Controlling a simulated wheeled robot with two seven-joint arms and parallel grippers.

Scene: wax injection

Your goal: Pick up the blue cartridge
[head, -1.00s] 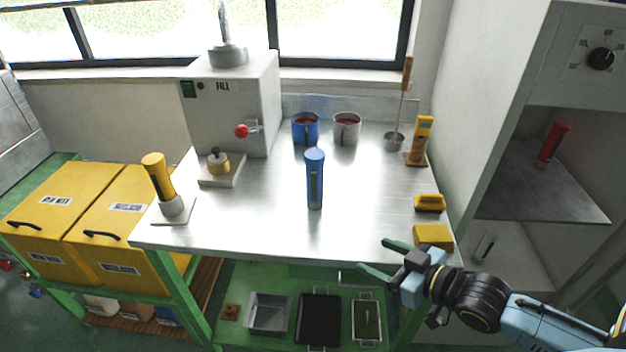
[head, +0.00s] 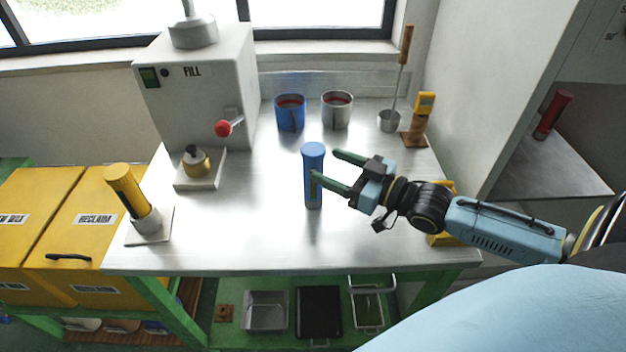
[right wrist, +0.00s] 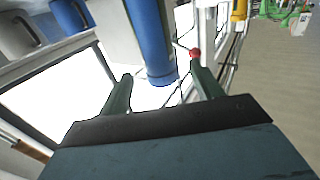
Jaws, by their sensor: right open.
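The blue cartridge (head: 313,180) stands upright near the middle of the metal table. My right gripper (head: 325,164) is open just to the right of it, with its green fingers pointing left toward it. One finger overlaps the cartridge's right edge in the head view. In the right wrist view the blue cartridge (right wrist: 152,45) shows between and beyond the fingertips of the open gripper (right wrist: 160,85). I cannot tell whether a finger touches it. My left gripper is not in view.
Behind stand a blue mug (head: 289,114) and a grey mug (head: 337,110). The FILL machine (head: 200,95) with its red-knobbed lever is at the back left. A yellow cartridge (head: 126,188) leans in a stand at the front left. The table (head: 250,235) is clear around the blue cartridge.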

